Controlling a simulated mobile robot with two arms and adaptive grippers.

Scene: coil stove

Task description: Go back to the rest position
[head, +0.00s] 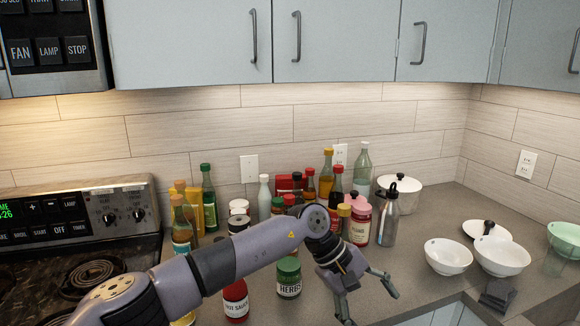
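My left arm reaches in from the lower left across the front of the counter. Its gripper (371,308) is open, with two dark fingers spread apart and nothing visible between them. It hangs over the front part of the counter (415,275), to the right of the green-lidded herbs jar (289,279). My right gripper is not in view.
The arm partly hides several bottles and jars, including a hot sauce bottle (235,300). A steel bottle (389,220), white pot (405,195) and white bowls (448,257) stand to the right. A coil stove (95,272) is at left; cabinets (185,45) hang above.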

